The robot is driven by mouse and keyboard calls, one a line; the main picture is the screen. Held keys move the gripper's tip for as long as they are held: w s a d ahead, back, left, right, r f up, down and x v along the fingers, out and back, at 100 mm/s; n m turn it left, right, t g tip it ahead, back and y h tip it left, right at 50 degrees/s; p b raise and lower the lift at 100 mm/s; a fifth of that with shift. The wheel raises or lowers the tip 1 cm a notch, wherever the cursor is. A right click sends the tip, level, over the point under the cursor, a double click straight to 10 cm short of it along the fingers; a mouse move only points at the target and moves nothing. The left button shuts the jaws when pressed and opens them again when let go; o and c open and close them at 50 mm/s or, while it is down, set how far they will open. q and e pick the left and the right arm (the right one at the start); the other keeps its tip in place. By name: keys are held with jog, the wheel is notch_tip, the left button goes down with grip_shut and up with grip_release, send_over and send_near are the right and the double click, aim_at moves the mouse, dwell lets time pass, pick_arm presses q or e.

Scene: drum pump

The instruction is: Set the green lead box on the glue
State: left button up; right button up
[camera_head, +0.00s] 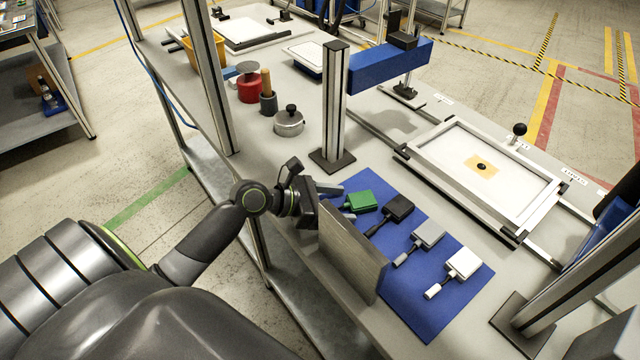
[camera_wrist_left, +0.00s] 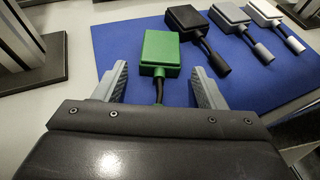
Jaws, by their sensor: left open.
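The green lead box (camera_head: 362,201) lies on the blue mat (camera_head: 415,318), at the far left end of a row of similar boxes. In the left wrist view the green box (camera_wrist_left: 160,50) lies just ahead of the fingers, its short dark lead pointing back between them. My left gripper (camera_head: 341,200) is open and empty, with one finger on each side of that lead; I cannot tell if they touch it. A dark spot, perhaps the glue (camera_head: 481,166), sits on a tan patch inside the white frame (camera_head: 446,179). My right gripper is not in view.
Black (camera_head: 400,206), grey (camera_head: 428,235) and white (camera_head: 463,262) lead boxes lie beside the green one. A metal plate (camera_head: 350,258) stands upright in front of the mat. A post (camera_head: 334,105) rises behind the gripper; a blue block (camera_head: 390,66) overhangs at the back.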

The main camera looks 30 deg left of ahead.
pick_arm(q)
jog(key=v, duration=1.1)
jog(key=shift+s+a, duration=0.2)
jog(key=shift+s, duration=0.15)
jog(key=shift+s+a+r, duration=0.1)
